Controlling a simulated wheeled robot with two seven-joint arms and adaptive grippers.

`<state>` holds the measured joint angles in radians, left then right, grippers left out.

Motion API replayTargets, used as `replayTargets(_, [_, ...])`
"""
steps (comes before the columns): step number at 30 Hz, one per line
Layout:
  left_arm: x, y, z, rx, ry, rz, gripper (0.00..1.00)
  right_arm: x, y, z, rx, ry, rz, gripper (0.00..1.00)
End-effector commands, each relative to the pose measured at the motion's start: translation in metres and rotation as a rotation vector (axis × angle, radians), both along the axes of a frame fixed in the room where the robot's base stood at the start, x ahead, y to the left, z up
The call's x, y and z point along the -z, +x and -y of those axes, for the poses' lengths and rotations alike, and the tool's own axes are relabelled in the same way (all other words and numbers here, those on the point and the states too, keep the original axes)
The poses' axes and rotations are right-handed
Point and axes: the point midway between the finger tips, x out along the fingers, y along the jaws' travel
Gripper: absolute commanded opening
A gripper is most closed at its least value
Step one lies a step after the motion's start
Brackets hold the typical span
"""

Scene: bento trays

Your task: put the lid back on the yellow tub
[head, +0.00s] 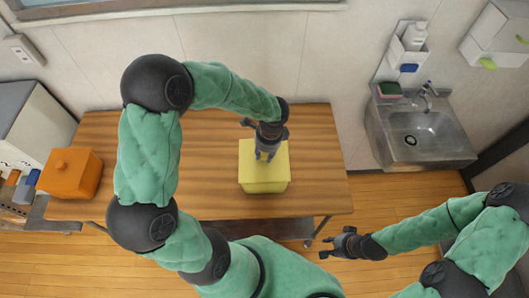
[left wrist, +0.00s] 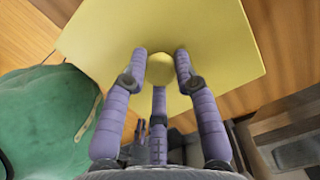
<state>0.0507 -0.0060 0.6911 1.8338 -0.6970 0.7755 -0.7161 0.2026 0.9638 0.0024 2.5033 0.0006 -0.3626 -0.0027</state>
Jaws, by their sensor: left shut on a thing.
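The yellow tub (head: 265,187) stands on the wooden table in the head view. Its flat yellow lid (head: 277,163) lies over the top of the tub; whether it is fully seated I cannot tell. In the left wrist view the lid (left wrist: 215,35) fills the upper part, with a round yellow knob (left wrist: 160,69) in its middle. My left gripper (head: 266,155) is above the lid, its fingers closed around the knob, and it also shows in the left wrist view (left wrist: 160,75). My right gripper (head: 326,246) hangs empty in front of the table, its fingers apart.
An orange lidded tub (head: 70,179) stands at the left end of the wooden table (head: 315,170). The table is clear to the right of the yellow tub. A metal sink (head: 418,145) is on the wall to the right.

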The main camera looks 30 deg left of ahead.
Motion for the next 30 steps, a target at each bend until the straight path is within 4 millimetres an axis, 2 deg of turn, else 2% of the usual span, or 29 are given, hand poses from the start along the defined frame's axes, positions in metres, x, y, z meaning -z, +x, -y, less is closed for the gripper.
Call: replayTargets(30, [0.0062,0.0001,-0.0002,0.001,0.0,0.0,0.0,0.0038,0.0,0.0,0.0,0.0,0.0,0.32])
